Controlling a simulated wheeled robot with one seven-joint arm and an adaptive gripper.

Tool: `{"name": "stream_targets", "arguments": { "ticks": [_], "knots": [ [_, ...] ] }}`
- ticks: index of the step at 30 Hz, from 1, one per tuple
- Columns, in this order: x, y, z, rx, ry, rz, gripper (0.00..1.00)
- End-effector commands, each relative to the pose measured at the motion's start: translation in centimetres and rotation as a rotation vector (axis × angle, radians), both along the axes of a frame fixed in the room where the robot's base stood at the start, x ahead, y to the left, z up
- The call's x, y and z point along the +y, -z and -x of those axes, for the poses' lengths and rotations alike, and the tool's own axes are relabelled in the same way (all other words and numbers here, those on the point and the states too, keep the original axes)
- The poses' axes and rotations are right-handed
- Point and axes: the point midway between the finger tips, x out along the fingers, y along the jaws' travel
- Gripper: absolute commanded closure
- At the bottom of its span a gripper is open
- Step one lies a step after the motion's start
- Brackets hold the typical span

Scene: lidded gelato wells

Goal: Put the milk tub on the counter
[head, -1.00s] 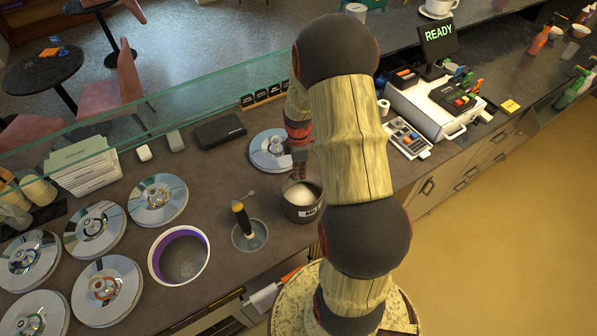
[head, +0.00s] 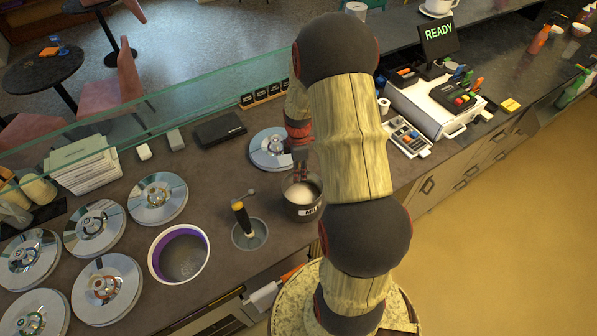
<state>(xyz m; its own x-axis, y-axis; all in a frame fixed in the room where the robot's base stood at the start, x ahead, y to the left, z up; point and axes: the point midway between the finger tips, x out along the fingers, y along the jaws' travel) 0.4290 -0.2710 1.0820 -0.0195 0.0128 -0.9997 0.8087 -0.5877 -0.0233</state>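The milk tub (head: 303,208) is a small dark round tub with a white label, partly readable as "MIL", and pale contents. It is at the counter's (head: 222,180) near side, left of my arm, with its side wall showing above the counter surface. My gripper (head: 299,176) is at the tub's far rim, pointing down, and looks shut on that rim. The fingertips are small and partly hidden by the rim and my arm. What is directly under the tub is hidden.
A round metal lid (head: 268,150) lies behind the tub. Several lidded wells fill the left. A cash register (head: 425,105) stands right; a glass screen (head: 190,105) runs behind.

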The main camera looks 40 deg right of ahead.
Motion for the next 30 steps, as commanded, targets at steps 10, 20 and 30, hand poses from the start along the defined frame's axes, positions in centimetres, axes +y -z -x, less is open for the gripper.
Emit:
{"name": "stream_targets", "arguments": {
  "ticks": [10, 20, 30],
  "knots": [
    [-0.1, -4.1, -0.2, -0.005, 0.000, 0.004, 0.77],
    [-0.2, -10.3, -0.3, -0.002, 0.000, 0.002, 0.77],
    [1.9, -14.8, -0.6, -0.031, 0.049, 0.020, 0.77]
  ]
}}
